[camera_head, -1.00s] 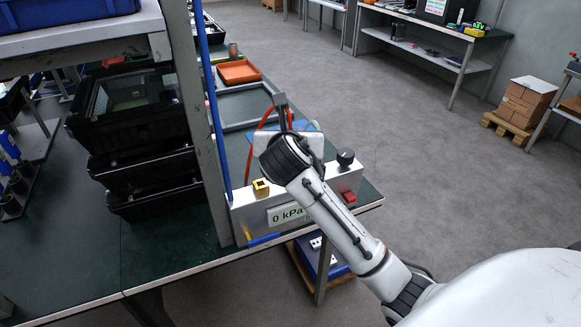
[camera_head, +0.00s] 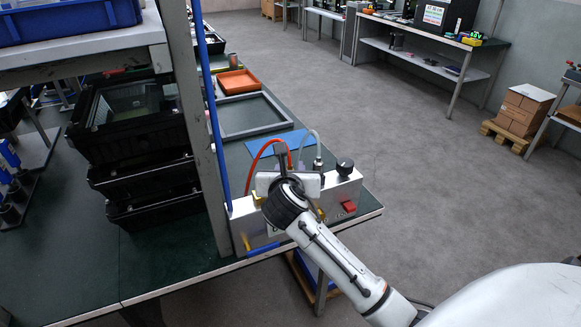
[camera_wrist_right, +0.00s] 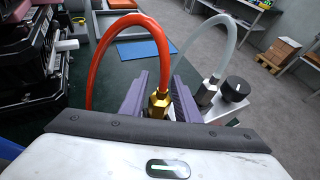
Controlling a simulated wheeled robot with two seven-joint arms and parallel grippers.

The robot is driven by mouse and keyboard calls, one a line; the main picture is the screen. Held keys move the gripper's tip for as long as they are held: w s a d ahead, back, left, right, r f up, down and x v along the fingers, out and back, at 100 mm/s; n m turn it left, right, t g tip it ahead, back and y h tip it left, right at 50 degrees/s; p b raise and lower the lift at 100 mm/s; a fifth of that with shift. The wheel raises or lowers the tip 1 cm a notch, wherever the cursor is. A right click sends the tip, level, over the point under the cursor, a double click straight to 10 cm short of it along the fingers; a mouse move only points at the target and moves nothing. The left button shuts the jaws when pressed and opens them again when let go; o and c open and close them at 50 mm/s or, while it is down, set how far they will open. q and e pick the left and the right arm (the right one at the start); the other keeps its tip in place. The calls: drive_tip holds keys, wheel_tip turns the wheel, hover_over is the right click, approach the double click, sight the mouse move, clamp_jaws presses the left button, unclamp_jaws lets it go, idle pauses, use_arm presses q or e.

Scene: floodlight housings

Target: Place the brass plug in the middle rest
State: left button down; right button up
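A brass plug (camera_wrist_right: 158,103) with a red hose (camera_wrist_right: 97,55) shows in the right wrist view. In the head view my right gripper (camera_head: 282,160) is over the instrument box (camera_head: 245,222), and my wrist hides the plug. A yellow brass-coloured part (camera_head: 259,199) shows on the box, left of my wrist. I cannot make out the middle rest. My left gripper is not in view.
A clear hose on a metal fitting (camera_wrist_right: 207,92) and a black knob (camera_wrist_right: 235,89) stand right of the plug. A red switch (camera_head: 349,206) is on the box front. A blue mat (camera_head: 277,144) lies behind the box. A post (camera_head: 203,130) and stacked black crates (camera_head: 137,130) stand left.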

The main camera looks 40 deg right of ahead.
drive_tip(key=shift+o, duration=0.7)
drive_tip(key=shift+s+r, duration=0.1)
drive_tip(key=shift+r, duration=0.05)
drive_tip(key=v, duration=1.2)
